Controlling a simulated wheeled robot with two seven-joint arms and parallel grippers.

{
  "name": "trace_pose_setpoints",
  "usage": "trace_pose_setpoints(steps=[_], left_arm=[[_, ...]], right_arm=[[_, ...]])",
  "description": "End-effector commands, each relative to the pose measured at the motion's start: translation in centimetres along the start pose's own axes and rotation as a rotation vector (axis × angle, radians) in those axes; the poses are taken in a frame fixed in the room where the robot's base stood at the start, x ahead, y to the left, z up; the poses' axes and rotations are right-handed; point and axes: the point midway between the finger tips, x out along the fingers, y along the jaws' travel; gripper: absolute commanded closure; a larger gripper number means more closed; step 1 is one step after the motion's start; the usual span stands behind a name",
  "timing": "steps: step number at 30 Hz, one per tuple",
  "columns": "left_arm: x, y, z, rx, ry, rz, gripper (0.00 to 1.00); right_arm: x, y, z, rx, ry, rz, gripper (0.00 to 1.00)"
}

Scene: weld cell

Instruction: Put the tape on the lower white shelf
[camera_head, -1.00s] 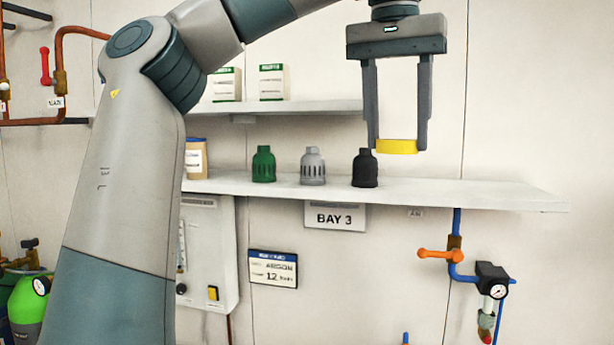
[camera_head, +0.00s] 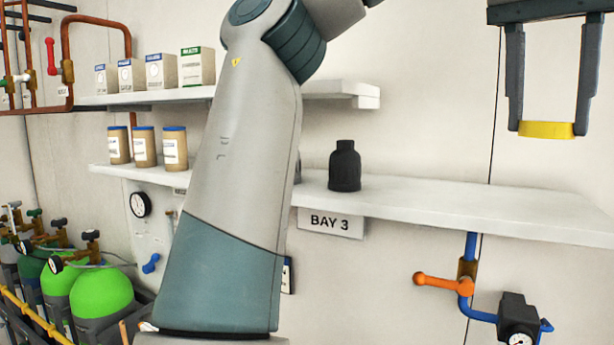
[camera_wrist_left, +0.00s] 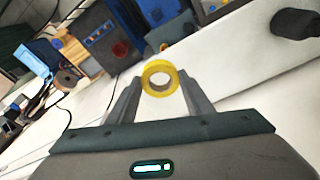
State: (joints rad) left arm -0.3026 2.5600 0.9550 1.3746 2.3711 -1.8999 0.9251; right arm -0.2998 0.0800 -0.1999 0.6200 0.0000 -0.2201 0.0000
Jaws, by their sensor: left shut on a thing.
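The yellow tape (camera_head: 546,130) is a roll held between the fingertips of my left gripper (camera_head: 547,122), at the upper right of the head view. In the left wrist view the roll (camera_wrist_left: 147,80) shows its round hole between the two fingers. The gripper is shut on it and holds it above the right part of the lower white shelf (camera_head: 480,210), apart from the shelf surface. My right gripper is not in view.
Brown jars (camera_head: 145,147) stand farther left. Boxes (camera_head: 161,71) stand on the upper shelf (camera_head: 340,88). The lower shelf right of the black part is clear. An orange-handled valve (camera_head: 443,284) sits below.

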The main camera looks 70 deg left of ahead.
Motion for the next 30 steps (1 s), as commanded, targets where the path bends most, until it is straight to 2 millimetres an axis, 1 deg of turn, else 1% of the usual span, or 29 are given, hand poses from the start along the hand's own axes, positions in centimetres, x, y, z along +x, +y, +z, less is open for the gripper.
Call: trace_pose_setpoints(steps=[20,26,30], left_arm=[[0.2,-0.2,0.0,-0.001,0.000,-0.001,0.75],[1.1,-1.5,-0.4,-0.002,0.002,-0.002,0.75],[2.1,-3.1,-0.8,-0.003,0.001,-0.002,0.75]], right_arm=[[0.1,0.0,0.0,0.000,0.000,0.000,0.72],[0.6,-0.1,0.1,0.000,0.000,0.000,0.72],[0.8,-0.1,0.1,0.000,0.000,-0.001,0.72]])
